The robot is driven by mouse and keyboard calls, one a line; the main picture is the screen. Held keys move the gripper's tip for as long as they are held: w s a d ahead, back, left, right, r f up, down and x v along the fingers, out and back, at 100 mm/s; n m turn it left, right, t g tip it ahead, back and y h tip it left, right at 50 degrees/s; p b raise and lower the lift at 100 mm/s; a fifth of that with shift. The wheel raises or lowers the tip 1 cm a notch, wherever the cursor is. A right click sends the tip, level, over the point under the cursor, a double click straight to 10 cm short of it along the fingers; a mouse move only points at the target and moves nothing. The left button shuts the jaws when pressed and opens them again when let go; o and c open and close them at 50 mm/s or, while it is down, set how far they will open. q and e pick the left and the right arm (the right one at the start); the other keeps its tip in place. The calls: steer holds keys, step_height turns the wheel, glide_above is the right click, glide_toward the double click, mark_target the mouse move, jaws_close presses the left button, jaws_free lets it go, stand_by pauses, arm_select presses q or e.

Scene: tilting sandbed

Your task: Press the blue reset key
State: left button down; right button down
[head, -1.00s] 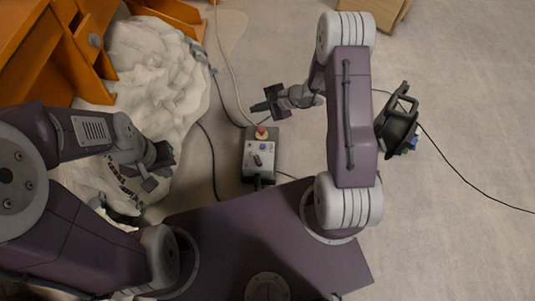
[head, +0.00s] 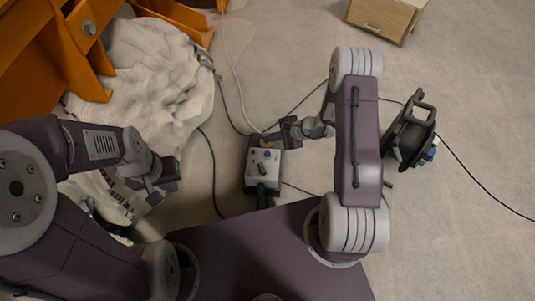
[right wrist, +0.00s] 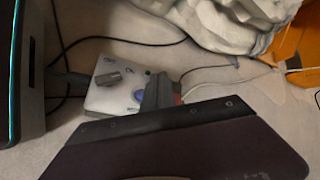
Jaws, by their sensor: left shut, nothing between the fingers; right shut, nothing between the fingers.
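A small grey control box (head: 263,183) stands on the floor left of my right arm in the head view. The blue key (head: 267,154) is on its top face, near the far end. My right gripper (head: 272,138) is shut and empty, over the box's far end, just beyond the blue key. In the right wrist view its dark fingers (right wrist: 158,92) appear right beside the key; contact cannot be told. My left gripper (head: 168,178) is shut and empty over the sand's edge.
A red button (right wrist: 178,96) is mostly hidden behind the right fingers. The pale sand heap (head: 150,75) and orange frame (head: 85,30) are at the left. Cables cross the floor. A black device (head: 410,135) and a wooden cabinet (head: 385,18) are at the right.

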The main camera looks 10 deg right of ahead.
steer(key=b, duration=0.5)
glide_above(270, 154)
step_height(270, 154, down, 7)
steer(key=shift+r, duration=0.1)
steer(key=shift+f, duration=0.45)
steer(key=shift+f+b, duration=0.1)
steer(key=shift+b, duration=0.25)
stand_by(0.8)
steer(key=shift+f+b, duration=0.35)
steer(key=shift+f+b, duration=0.45)
steer(key=shift+b, duration=0.05)
stand_by(0.6)
steer(key=shift+r, duration=0.1)
steer(key=shift+r+p, duration=0.65)
steer(key=shift+r, duration=0.15)
